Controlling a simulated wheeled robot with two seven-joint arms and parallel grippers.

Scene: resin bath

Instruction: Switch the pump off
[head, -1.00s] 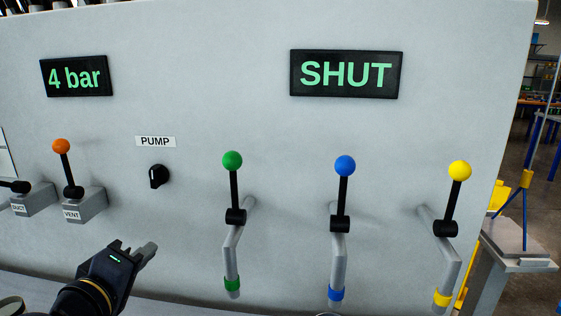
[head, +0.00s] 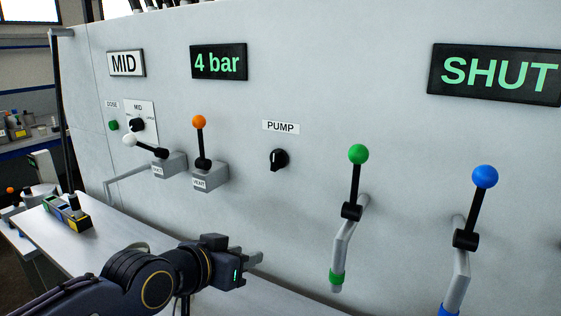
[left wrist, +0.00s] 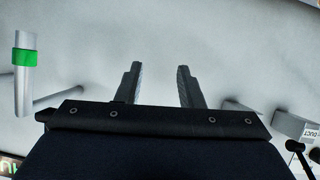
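The black pump knob (head: 279,160) sits on the grey panel under the PUMP label (head: 281,127), with a pale mark on its face. Its setting cannot be told for sure. My left gripper (head: 254,258) is below and slightly left of the knob, apart from it, pointing right. In the left wrist view its two fingers (left wrist: 158,88) stand apart with nothing between them, facing the panel. The knob does not show in that view. My right gripper is not in view.
The orange-ball vent lever (head: 200,140) and white-ball duct lever (head: 145,145) stand left of the knob. Green-ball (head: 355,180) and blue-ball (head: 477,205) levers stand right. Displays read 4 bar (head: 218,62) and SHUT (head: 497,73). A pale ledge (head: 110,235) runs below the panel.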

